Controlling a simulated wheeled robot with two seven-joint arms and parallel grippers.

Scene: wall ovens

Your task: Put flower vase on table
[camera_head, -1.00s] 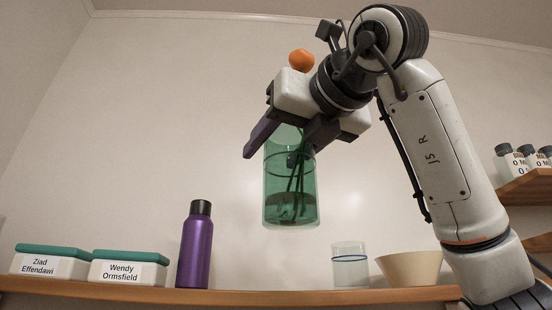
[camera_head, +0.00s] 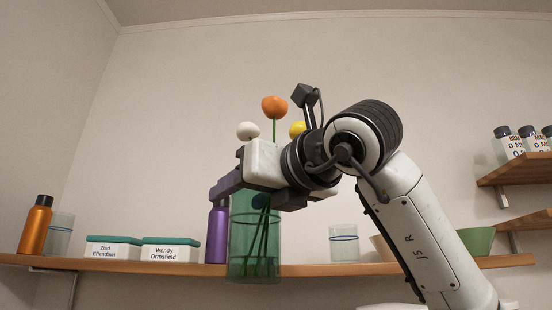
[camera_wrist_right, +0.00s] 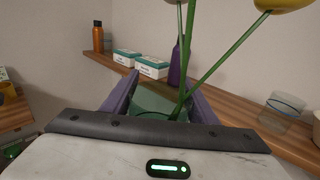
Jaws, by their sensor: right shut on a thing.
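The flower vase (camera_head: 255,250) is a clear green glass cylinder with stems inside, held upright in front of the wall shelf. Orange (camera_head: 274,106), white (camera_head: 248,131) and yellow (camera_head: 297,129) flower heads rise above it. My right gripper (camera_head: 252,192) is shut on the vase near its rim. In the right wrist view the green vase rim (camera_wrist_right: 160,103) sits between the purple fingers, with stems rising from it. My left gripper is out of view. No table can be made out for certain.
The wooden shelf (camera_head: 330,270) behind the vase carries an orange bottle (camera_head: 35,226), lidded boxes (camera_head: 113,248), a purple bottle (camera_head: 217,236), a glass (camera_head: 344,243) and bowls. Jars stand on a higher right shelf (camera_head: 520,168). A wooden surface (camera_wrist_right: 14,115) shows at left in the wrist view.

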